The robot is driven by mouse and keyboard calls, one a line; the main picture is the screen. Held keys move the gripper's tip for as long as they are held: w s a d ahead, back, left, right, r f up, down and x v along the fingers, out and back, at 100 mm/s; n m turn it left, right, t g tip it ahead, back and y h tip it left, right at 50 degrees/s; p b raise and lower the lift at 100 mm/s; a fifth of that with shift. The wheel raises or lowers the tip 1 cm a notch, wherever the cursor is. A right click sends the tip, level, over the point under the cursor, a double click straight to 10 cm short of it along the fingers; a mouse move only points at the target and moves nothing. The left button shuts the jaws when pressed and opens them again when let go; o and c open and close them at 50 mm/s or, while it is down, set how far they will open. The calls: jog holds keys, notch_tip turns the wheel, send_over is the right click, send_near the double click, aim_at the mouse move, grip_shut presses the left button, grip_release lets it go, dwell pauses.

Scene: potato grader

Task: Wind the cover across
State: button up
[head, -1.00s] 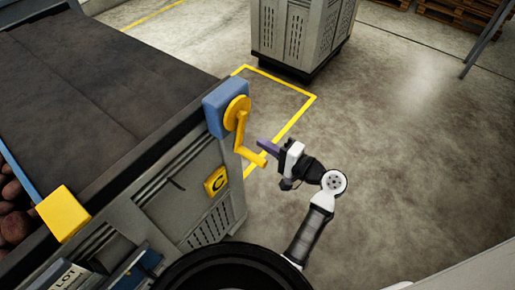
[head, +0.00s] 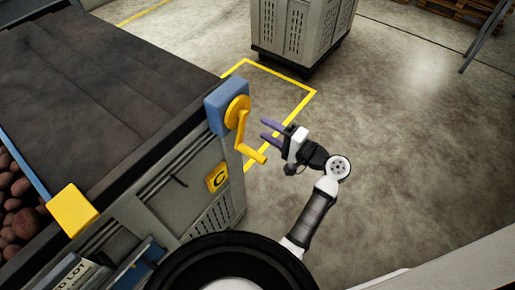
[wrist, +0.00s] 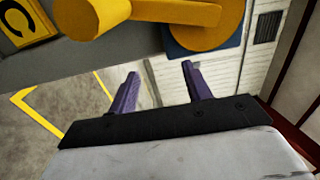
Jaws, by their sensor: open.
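The dark cover (head: 95,85) lies over most of the grey crate. Its edge bar is blue with a yellow end block (head: 67,210), and potatoes (head: 18,205) show at the left beyond it. A yellow crank (head: 240,125) on a blue mount (head: 213,112) sits at the crate's near right corner, its handle (head: 251,154) pointing down and right. My gripper (head: 268,130) is open and empty just right of the crank, apart from it. In the wrist view the purple fingers (wrist: 158,82) are spread below the crank handle (wrist: 110,14), with nothing between them.
The grey crate (head: 195,190) bears a yellow C plate (head: 217,178) on its side. A second grey crate (head: 298,30) stands at the back. Yellow floor lines mark a bay. The floor at the right (head: 430,140) is clear.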

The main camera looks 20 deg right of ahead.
jog(key=shift+o, duration=1.3)
jog(key=p+v, duration=0.2)
jog(key=v, duration=0.7)
